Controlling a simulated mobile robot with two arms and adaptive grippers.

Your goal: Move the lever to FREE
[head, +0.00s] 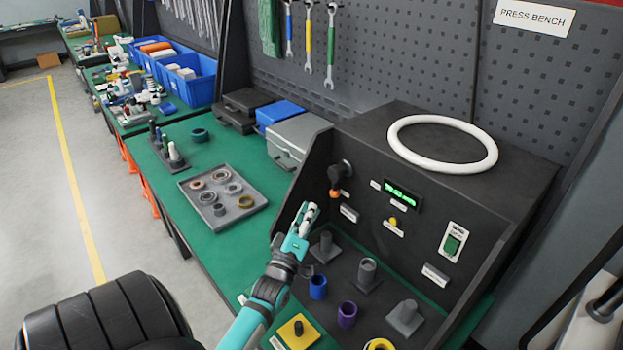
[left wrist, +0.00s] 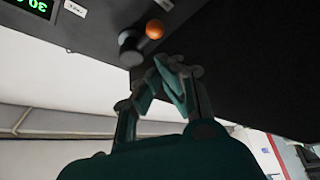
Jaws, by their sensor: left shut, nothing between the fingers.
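The lever (head: 335,192) is on the dark front panel of the press bench. Its round grey hub (head: 342,172) is fixed to the panel, and its orange ball end hangs below and slightly left of the hub. In the left wrist view the orange ball (left wrist: 154,29) shows near the top, beside the grey hub (left wrist: 131,47). My left gripper (head: 308,211) is shut and empty, a little below and left of the ball. Its closed fingertips (left wrist: 179,70) appear apart from the lever. The small labels by the lever are too small to read.
The panel also carries a green display (head: 401,193), a yellow button (head: 393,222) and a green switch (head: 452,244). Below stand grey posts, a blue ring (head: 318,286) and a purple ring (head: 347,314). A grey tray (head: 222,220) lies to the left. A white ring (head: 442,144) rests on top.

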